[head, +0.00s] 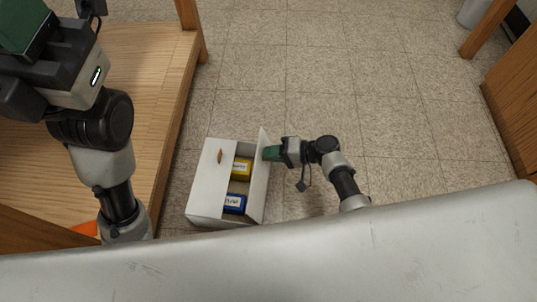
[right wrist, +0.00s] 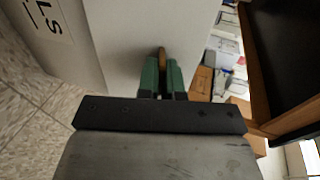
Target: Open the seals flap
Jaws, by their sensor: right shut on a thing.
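A white box (head: 208,200) stands on the floor. Its right-hand flap (head: 263,150) stands steeply raised, with my right gripper (head: 270,153) at its outer side.
Yellow (head: 243,168) and blue (head: 234,203) packs sit inside the opened part of the box. A wooden table (head: 140,60) stands close to the left. Wooden furniture (head: 515,95) stands at the far right. The tiled floor right of and beyond the box is clear.

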